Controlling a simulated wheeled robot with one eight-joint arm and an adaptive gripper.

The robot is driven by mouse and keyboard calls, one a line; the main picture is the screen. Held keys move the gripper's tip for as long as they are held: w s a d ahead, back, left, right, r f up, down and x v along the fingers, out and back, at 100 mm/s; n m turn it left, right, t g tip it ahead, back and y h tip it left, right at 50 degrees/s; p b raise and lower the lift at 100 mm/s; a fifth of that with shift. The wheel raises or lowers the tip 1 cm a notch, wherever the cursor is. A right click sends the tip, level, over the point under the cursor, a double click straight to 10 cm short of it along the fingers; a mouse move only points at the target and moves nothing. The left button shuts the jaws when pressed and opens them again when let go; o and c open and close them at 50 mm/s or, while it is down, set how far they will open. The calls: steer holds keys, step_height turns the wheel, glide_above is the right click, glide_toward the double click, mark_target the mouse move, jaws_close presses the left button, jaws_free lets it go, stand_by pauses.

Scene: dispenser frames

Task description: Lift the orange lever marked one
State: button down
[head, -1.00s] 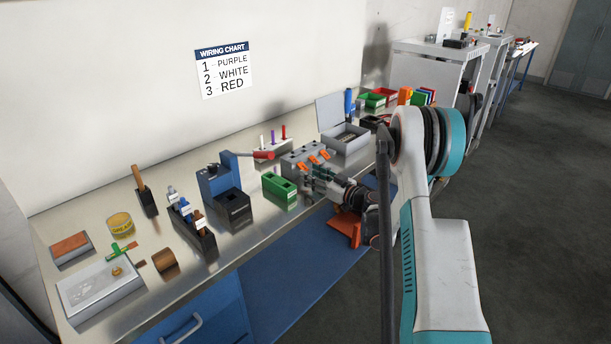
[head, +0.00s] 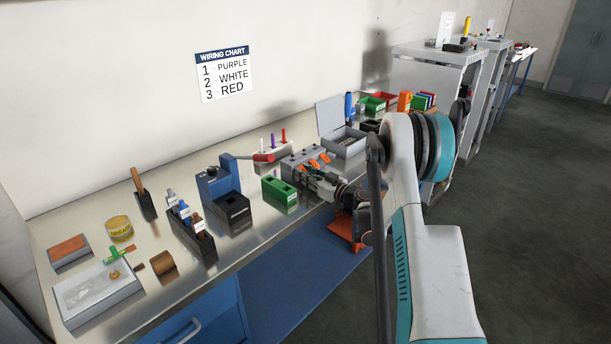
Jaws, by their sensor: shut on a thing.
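A grey terminal block (head: 288,160) on the bench carries a row of orange levers. Two of them, the middle lever (head: 314,163) and the right lever (head: 325,157), show clear of my gripper. My gripper (head: 302,174) is at the front left of the block, shut on the leftmost orange lever, which it mostly hides. The numbers on the levers are too small to read, so I cannot tell which is marked one.
A green box (head: 279,194) stands close left of my gripper. Purple, white and red pegs in a holder (head: 272,150) are behind. A grey open-lidded box (head: 347,148) is to the right.

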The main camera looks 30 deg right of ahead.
mark_target(303, 169)
steer(key=shift+r, duration=0.1)
steer(key=g+p, duration=0.1)
steer(key=r+g+p, duration=0.1)
steer(key=shift+s+h+p, duration=0.15)
steer(key=shift+h+p, duration=0.25)
steer(key=g+p, duration=0.1)
steer(key=g, duration=0.1)
steer(key=r+g+h+p, duration=0.1)
steer(key=p, duration=0.1)
steer(key=shift+s+d+r+g, duration=0.1)
steer(key=shift+r+g, duration=0.1)
steer(key=shift+g, duration=0.2)
steer(key=g+p, duration=0.1)
steer(key=r+g+h+p, duration=0.1)
steer(key=g+p, duration=0.1)
steer(key=shift+w+r+g+h+p, duration=0.1)
steer(key=shift+g+h+p, duration=0.3)
steer(key=shift+g, duration=0.25)
steer(key=shift+w+r+g+h+p, duration=0.1)
steer(key=shift+g+h+p, duration=0.2)
steer(key=shift+g+p, duration=0.25)
steer(key=c, duration=1.4)
jaws_free()
